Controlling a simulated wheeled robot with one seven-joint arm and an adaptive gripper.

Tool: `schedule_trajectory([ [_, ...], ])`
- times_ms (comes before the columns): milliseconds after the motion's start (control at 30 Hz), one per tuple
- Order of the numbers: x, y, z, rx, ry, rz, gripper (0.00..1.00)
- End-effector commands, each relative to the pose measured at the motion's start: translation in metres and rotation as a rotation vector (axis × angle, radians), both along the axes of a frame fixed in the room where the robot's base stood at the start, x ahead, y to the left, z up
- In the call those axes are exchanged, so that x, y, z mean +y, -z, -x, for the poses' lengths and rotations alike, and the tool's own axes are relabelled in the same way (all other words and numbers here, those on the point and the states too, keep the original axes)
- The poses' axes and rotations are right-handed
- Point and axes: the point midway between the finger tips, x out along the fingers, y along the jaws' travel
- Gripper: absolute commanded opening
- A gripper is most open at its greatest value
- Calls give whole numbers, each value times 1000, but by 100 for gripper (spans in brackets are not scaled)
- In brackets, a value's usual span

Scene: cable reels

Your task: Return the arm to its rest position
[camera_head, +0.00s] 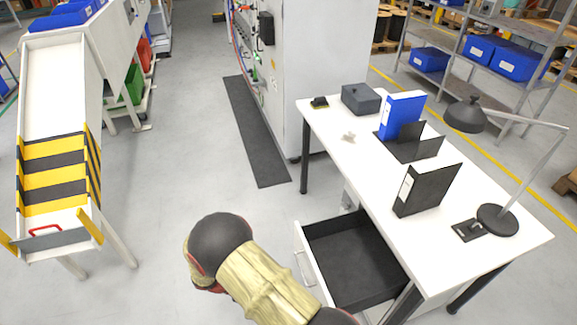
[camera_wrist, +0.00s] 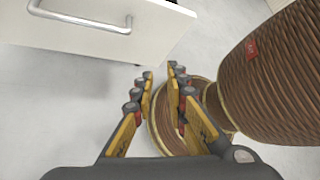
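My arm (camera_head: 262,280) shows at the bottom centre of the head view, in front of the desk and left of its open drawer. My gripper is hidden in that view. In the wrist view my gripper (camera_wrist: 160,75) points away from the camera, with a gap between its two fingers and nothing held between them. The white drawer front (camera_wrist: 100,30) with its metal handle (camera_wrist: 85,20) is at the upper left of the wrist view, apart from the fingers. In the head view the drawer (camera_head: 352,262) stands pulled out, and its dark inside looks empty.
The white desk (camera_head: 350,165) holds a blue binder (camera_head: 400,112), a black binder (camera_head: 428,190), a grey box (camera_head: 361,99) and a lamp (camera_head: 497,217). A white chute (camera_head: 62,90) with striped sides stands at left.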

Motion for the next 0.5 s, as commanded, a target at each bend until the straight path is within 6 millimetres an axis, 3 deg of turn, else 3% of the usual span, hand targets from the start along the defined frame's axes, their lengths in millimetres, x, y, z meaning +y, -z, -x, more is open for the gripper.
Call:
schedule_trajectory([
  [100, -5, -43, 3, -135, 185, -93, 15],
  [500, -36, -170, 18, -503, 775, -332, 15],
])
